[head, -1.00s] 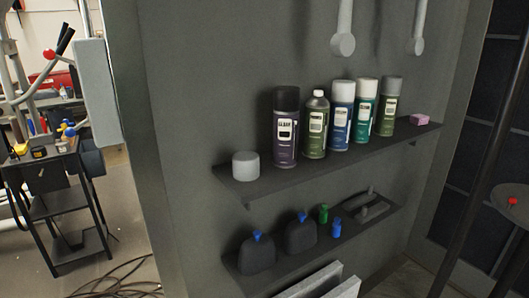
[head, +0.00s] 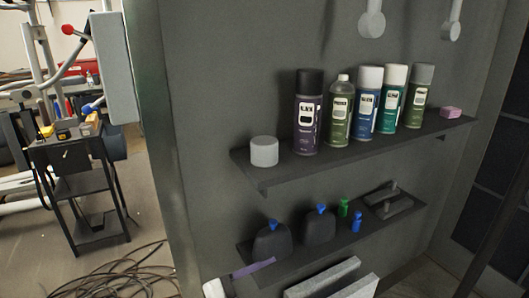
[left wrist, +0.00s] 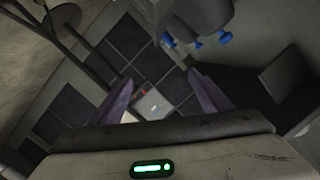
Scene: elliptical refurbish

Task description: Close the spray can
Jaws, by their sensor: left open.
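An olive-green spray can (head: 339,115) stands upright on the upper shelf, its bare metal top and nozzle showing without a cap. A loose light-grey cap (head: 264,151) stands on the same shelf at its left end, apart from the cans. My left gripper (head: 254,269) shows only in part at the bottom of the head view, as a purple finger in front of the lower shelf and well below the cap. In the left wrist view my left gripper (left wrist: 160,80) has its two purple fingers spread apart with nothing between them. My right gripper is out of view.
A purple can (head: 308,115), a blue can (head: 368,102) and other capped cans stand close beside the open can. A pink block (head: 451,113) lies at the right end. Black bottles (head: 272,241) stand on the lower shelf (head: 300,262). The shelf between cap and purple can is clear.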

